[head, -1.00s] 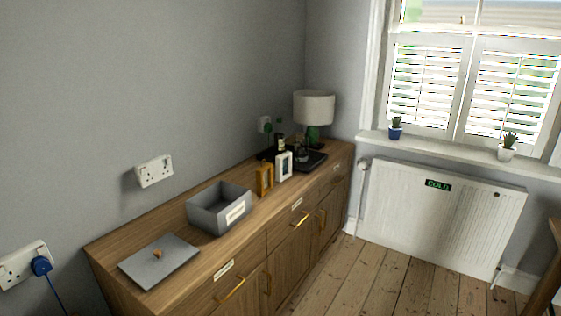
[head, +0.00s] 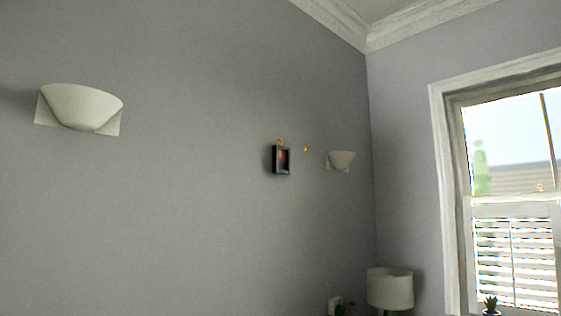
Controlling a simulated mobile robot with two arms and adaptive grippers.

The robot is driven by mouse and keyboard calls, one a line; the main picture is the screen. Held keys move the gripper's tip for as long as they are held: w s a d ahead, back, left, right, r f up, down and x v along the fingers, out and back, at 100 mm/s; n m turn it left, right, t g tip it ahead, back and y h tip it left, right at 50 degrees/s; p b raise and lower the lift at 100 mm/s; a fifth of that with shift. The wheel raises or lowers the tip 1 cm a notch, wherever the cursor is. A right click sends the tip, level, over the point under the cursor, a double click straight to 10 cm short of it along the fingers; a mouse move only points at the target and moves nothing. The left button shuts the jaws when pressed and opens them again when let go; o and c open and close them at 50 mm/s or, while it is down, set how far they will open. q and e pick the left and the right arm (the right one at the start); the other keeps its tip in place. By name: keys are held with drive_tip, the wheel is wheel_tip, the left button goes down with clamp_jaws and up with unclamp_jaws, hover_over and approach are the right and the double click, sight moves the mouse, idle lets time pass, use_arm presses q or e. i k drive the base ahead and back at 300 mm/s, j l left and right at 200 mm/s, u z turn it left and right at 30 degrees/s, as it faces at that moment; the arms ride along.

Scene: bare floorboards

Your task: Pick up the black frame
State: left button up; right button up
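A small black frame (head: 282,160) hangs on the grey wall, a little right of the middle of the head view. It has a dark inside with an orange patch. A small orange-yellow hook or peg (head: 279,142) shows at its top edge, and a similar one (head: 306,149) sits on the bare wall just to its right. Neither of my grippers is in view.
White wall lamps are fixed at the left (head: 80,107) and right of the frame (head: 341,160). Below right stands a table lamp with a pale shade (head: 390,289). A window (head: 508,190) with a potted plant (head: 490,304) is at the right.

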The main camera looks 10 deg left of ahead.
sight(282, 155)
drive_tip(key=i+l+z, duration=0.3)
drive_tip(key=i, duration=0.25)
drive_tip(key=i+l+z, duration=0.3)
drive_tip(key=i, duration=0.25)
drive_tip(key=i+j+z, duration=0.1)
drive_tip(key=i+z, duration=0.2)
drive_tip(key=i, duration=0.3)
drive_tip(key=i+u, duration=0.2)
drive_tip(key=i, duration=0.2)
drive_tip(key=i+l+u, duration=0.2)
drive_tip(key=i, duration=0.15)
drive_tip(key=i+l+u, duration=0.2)
drive_tip(key=i, duration=0.15)
drive_tip(key=i+j, duration=0.05)
drive_tip(key=j, duration=0.05)
